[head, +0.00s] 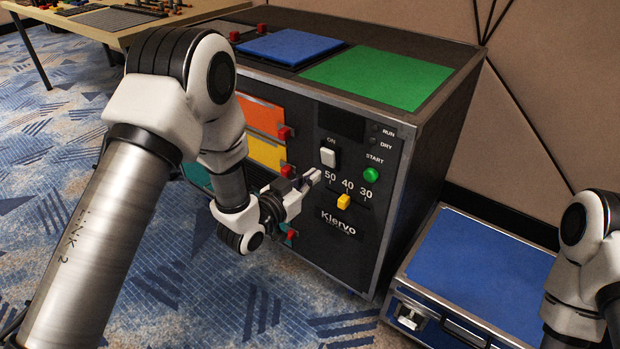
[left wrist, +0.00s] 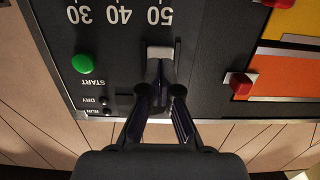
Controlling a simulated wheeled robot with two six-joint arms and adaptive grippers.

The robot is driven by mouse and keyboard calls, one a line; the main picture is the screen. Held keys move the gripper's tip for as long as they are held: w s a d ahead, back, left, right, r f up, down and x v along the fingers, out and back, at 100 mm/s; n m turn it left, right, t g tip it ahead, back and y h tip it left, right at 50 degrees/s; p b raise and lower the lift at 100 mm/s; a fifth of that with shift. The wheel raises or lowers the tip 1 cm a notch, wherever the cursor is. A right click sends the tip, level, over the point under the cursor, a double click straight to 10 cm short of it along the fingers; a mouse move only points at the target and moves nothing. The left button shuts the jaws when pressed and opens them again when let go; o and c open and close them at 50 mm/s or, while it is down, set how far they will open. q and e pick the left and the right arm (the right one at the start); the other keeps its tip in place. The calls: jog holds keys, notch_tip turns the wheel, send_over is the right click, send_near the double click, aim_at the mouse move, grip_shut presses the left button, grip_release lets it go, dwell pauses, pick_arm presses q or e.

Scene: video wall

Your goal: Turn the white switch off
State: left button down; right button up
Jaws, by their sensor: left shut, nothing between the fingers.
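The white switch (head: 328,158) is on the dark front panel of the cabinet, just under the word ON. My left gripper (head: 312,177) is shut and empty, with its tips in front of the panel just below and left of the switch. In the left wrist view, which is upside down, the white switch (left wrist: 160,52) shows at the fingertips of my left gripper (left wrist: 160,70), and the fingers hide part of it. I cannot tell whether they touch. My right arm shows at the right edge, but its gripper is out of view.
A green START button (head: 371,174) is right of the switch, and a yellow slider (head: 343,201) sits under the 40. Orange (head: 260,115) and yellow (head: 267,155) drawers with red knobs are to the left. A blue-topped case (head: 478,262) stands at the right.

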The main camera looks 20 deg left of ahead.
pick_arm(q)
jog(key=s+a+f+p, duration=0.2)
jog(key=s+a, duration=0.1)
jog(key=s, duration=0.6)
jog(key=shift+s+a, duration=0.25)
pick_arm(e)
notch_tip(320, 180, up, 2)
jog(key=shift+r, duration=0.1)
pick_arm(q)
jog(key=shift+f, duration=0.1)
